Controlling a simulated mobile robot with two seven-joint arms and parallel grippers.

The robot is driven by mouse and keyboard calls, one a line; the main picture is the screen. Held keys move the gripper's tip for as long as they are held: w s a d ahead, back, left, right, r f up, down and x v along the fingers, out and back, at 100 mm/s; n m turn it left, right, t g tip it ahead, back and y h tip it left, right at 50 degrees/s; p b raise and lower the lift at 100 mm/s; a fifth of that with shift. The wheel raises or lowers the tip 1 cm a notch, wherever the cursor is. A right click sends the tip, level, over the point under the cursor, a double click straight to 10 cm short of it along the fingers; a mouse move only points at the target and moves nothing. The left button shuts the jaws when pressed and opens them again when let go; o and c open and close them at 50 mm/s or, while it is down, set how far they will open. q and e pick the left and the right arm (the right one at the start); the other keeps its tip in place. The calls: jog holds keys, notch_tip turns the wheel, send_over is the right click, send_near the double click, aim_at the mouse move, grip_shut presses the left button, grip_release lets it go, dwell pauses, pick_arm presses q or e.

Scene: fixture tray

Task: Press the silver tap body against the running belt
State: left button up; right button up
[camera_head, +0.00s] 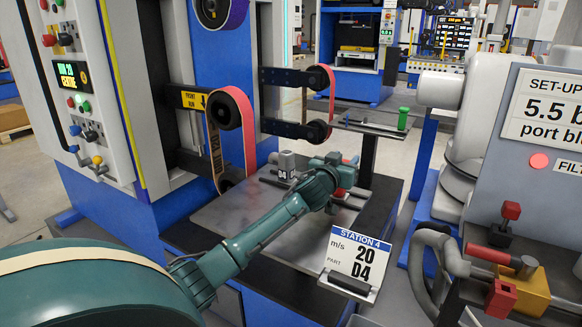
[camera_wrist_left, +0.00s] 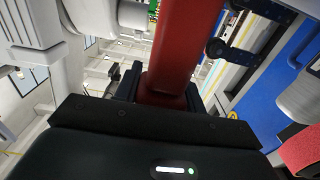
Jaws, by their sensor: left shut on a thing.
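My left gripper (camera_head: 338,176) is at the end of the teal arm, over the dark machine table. In the left wrist view its black jaws (camera_wrist_left: 162,92) are shut on a red block or handle (camera_wrist_left: 166,62); a bit of red (camera_head: 339,192) shows at the gripper in the head view. The salmon-red belt (camera_head: 249,142) runs round a black wheel behind and to the left. My right gripper is out of view.
A Station 4 sign (camera_head: 357,258) stands at the table's front edge. The table (camera_head: 228,218) is bare at front left. A second belt (camera_head: 331,95) on small rollers is behind the gripper. A grey cabinet (camera_head: 540,150) fills the right side.

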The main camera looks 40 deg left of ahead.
pick_arm(q)
jog(key=shift+w+d, duration=0.2)
jog(key=shift+d, duration=0.75)
jog(key=shift+f, duration=0.1)
jog(key=shift+d, duration=0.15)
jog(key=shift+w+d, duration=0.1)
jog(key=shift+d, duration=0.05)
jog(key=o, duration=1.4)
